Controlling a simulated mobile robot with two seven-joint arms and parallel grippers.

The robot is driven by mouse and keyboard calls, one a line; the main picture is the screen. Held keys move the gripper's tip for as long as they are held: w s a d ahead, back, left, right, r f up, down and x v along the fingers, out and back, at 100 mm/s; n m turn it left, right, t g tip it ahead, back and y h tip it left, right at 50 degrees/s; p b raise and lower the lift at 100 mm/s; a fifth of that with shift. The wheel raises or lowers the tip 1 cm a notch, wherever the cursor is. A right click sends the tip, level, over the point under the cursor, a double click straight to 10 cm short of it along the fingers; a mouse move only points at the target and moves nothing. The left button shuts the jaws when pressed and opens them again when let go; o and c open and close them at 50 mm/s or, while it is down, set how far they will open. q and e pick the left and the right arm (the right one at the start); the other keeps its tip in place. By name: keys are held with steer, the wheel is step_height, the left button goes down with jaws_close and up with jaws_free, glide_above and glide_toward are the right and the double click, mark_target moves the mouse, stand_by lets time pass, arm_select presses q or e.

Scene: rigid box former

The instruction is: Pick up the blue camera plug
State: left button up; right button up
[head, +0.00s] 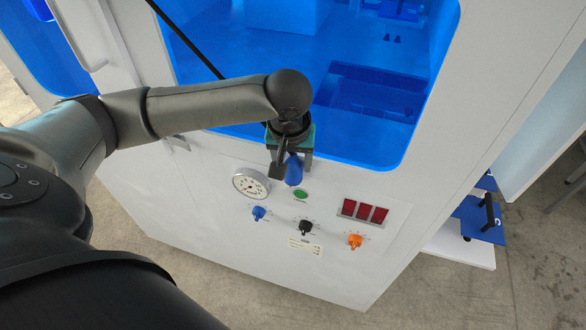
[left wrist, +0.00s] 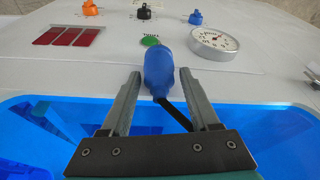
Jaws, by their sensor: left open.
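The blue camera plug (head: 293,171) is a rounded blue piece at the white machine's front panel, just below the blue window. In the left wrist view the plug (left wrist: 159,72) sits between the two fingers, with a dark strap running from it toward the right finger. My left gripper (head: 290,168) is open around the plug, and in the left wrist view its fingers (left wrist: 160,92) stand apart with a gap on each side. Part of the plug is hidden by the gripper in the head view. My right gripper is not in view.
Near the plug are a round gauge (head: 251,183), a green button (head: 300,194), blue (head: 259,213), black (head: 305,227) and orange (head: 355,241) knobs, and a red display (head: 364,212). The blue window (head: 270,60) lies above. A blue tray-like part (head: 478,220) stands at the right.

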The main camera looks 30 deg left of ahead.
arm_select(q)
steer(key=shift+c, duration=0.4)
jaws_close()
steer(key=shift+r, duration=0.1)
